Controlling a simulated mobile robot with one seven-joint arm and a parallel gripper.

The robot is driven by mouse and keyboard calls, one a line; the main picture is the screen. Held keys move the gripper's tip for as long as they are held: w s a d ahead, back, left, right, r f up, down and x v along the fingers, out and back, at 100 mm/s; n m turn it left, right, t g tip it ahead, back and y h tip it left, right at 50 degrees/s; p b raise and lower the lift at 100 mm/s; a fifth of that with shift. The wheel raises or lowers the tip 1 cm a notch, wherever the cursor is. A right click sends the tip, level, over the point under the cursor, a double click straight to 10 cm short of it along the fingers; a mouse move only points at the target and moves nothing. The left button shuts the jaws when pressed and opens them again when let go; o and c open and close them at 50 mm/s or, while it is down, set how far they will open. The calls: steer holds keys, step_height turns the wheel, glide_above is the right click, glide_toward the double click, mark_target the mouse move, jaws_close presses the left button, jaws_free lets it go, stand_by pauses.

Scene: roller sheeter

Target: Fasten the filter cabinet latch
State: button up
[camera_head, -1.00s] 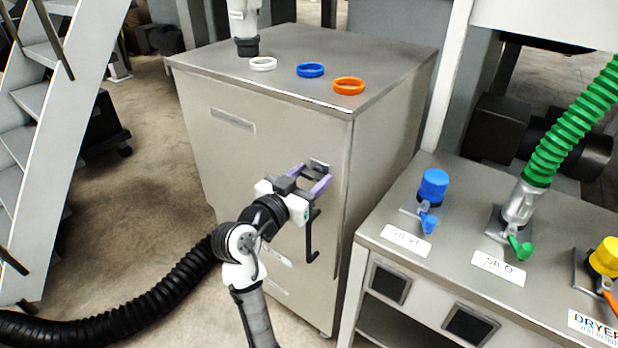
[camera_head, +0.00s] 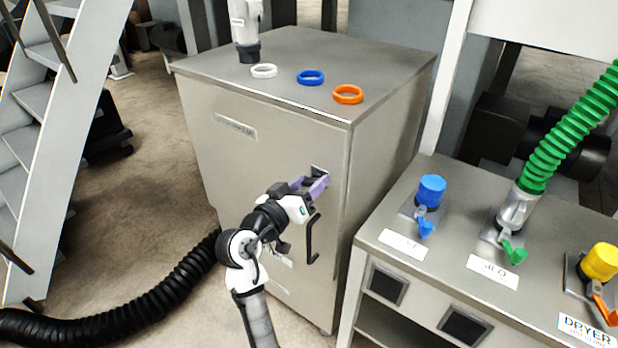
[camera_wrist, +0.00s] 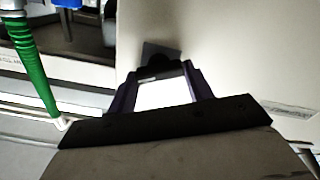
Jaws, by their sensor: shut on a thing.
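The filter cabinet (camera_head: 270,170) is a tall grey metal box with a label plate and a dark handle (camera_head: 312,240) on its front. The latch (camera_head: 319,172) sits near the front's upper right edge, with a small plate showing behind my gripper. My gripper (camera_head: 316,184) has purple fingers and is shut on the latch. In the wrist view the fingers (camera_wrist: 160,76) close around the latch's dark round part (camera_wrist: 158,62), in front of its grey plate. Most of the latch is hidden by the fingers, so its exact angle cannot be told.
White (camera_head: 263,71), blue (camera_head: 311,77) and orange (camera_head: 348,94) rings lie on the cabinet top. At right a bench (camera_head: 450,260) carries blue, green and yellow ports and a green hose (camera_head: 565,130). A black hose (camera_head: 120,328) lies on the floor at left, near stairs (camera_head: 60,130).

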steer(key=n+p, duration=0.5)
steer(key=n, duration=0.1)
steer(key=shift+r+n, duration=0.15)
steer(key=shift+n, duration=0.15)
steer(key=n+p, duration=0.3)
steer(key=n, duration=0.1)
steer(key=shift+w+a, duration=0.1)
steer(key=shift+f+n+p, duration=0.3)
steer(key=shift+n+p, duration=0.75)
steer(key=shift+n, duration=0.05)
steer(key=o, duration=1)
steer(key=b+v, duration=0.3)
steer(key=v, duration=1)
steer(key=shift+s+a+b, duration=0.25)
steer(key=shift+s+b, duration=0.1)
steer(key=shift+b, duration=0.05)
